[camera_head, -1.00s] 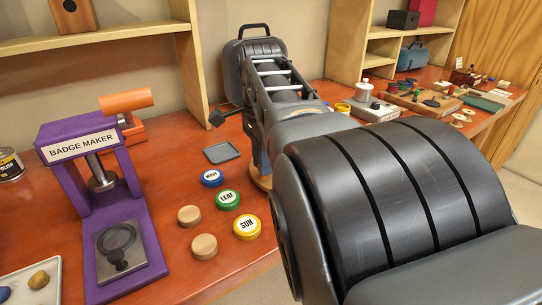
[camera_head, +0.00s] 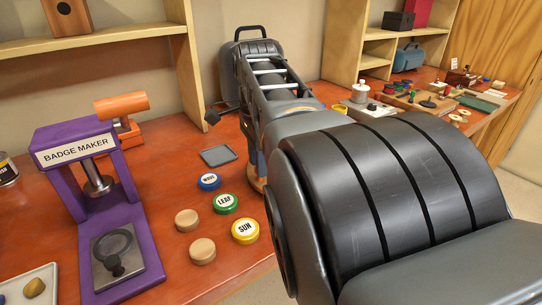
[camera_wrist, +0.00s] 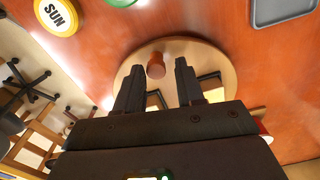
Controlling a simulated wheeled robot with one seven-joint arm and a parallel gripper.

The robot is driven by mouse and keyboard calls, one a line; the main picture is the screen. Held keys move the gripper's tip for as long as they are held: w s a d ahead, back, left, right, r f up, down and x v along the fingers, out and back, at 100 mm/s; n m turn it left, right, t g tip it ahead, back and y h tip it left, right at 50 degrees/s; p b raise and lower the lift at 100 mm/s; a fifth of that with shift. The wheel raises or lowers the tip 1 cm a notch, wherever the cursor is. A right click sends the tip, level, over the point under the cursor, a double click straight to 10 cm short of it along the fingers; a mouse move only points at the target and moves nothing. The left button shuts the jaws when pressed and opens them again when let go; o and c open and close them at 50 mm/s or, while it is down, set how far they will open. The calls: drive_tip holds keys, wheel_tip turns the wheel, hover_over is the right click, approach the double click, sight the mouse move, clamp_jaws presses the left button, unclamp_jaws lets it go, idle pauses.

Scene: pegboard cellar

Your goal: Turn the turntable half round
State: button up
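The turntable (camera_wrist: 222,68) is a round pale wooden disc on the red-brown bench in the wrist view. An upright brown peg (camera_wrist: 156,66) stands near its far rim. Pale and dark framed pieces on the disc are partly hidden behind my fingers. My gripper (camera_wrist: 160,65) is over the disc with its two dark fingers spread. The peg appears between the fingertips, with a gap on each side; I cannot tell whether the tips are down at its height. In the head view my arm hides nearly all of the turntable, leaving a sliver of rim (camera_head: 259,184).
A purple badge maker (camera_head: 84,150) stands at left. Lidded discs marked SUN (camera_head: 245,231), LEAF (camera_head: 225,203) and WAVE (camera_head: 208,181) lie near two plain wooden discs. A grey tray (camera_head: 218,155) lies behind. Small items crowd the bench at right. A chair (camera_wrist: 35,140) stands off the bench.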

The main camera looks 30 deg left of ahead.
drive_tip(key=shift+o, duration=0.8)
drive_tip(key=shift+s+f, duration=0.1)
drive_tip(key=shift+f, duration=0.05)
drive_tip(key=shift+r, duration=3.9)
drive_tip(key=shift+d, duration=0.1)
